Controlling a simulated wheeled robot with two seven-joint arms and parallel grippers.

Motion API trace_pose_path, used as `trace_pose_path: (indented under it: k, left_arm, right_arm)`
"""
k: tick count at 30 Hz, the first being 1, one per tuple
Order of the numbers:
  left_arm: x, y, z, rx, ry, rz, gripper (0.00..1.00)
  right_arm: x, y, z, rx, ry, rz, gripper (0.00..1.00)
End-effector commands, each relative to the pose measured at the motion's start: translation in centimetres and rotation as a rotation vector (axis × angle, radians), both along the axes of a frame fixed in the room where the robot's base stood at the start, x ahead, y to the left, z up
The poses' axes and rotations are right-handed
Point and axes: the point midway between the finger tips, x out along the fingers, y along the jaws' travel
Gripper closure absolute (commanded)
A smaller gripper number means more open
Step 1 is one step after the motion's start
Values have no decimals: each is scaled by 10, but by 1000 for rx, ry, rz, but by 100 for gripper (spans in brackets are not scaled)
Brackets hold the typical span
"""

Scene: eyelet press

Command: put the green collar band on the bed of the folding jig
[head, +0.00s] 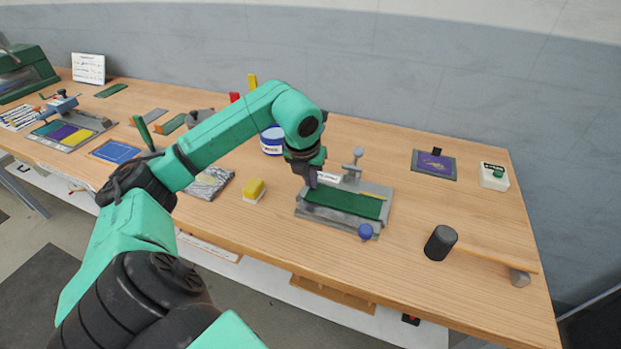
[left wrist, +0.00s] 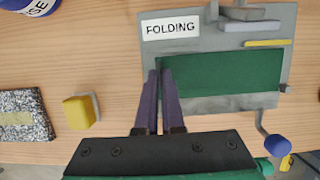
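The green collar band (head: 342,205) lies flat along the grey bed of the folding jig (head: 385,215). The band also shows in the left wrist view (left wrist: 225,75), beside the jig's FOLDING label (left wrist: 171,27). My left gripper (head: 311,182) points down at the band's left end. In the left wrist view its two purple fingers (left wrist: 160,75) are close together, with their tips at that end. A narrow gap shows between them, but I cannot tell whether they pinch the band's edge. My right gripper is in neither view.
A yellow block (head: 254,189) stands left of the jig, and a white and blue tin (head: 272,140) behind it. The jig's blue knob (head: 365,231) sticks out in front. A black cylinder (head: 440,242) stands to the right. Bare table lies between.

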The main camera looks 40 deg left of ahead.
Motion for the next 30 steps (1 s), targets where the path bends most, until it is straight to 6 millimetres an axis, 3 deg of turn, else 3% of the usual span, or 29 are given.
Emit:
trace_pose_path:
  k: [1,3,4,17,20,30]
  left_arm:
    - [0,0,-4,0,0,0,100]
    - [0,0,-2,0,0,0,72]
    - [0,0,-2,0,0,0,65]
    - [-1,0,8,0,-3,0,65]
    - [-5,-2,24,2,-5,0,65]
    - [-29,-11,106,0,-4,0,65]
  right_arm:
    - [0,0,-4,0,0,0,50]
    - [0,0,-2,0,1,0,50]
    - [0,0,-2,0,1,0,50]
    - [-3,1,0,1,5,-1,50]
    - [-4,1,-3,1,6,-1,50]
    - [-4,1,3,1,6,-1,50]
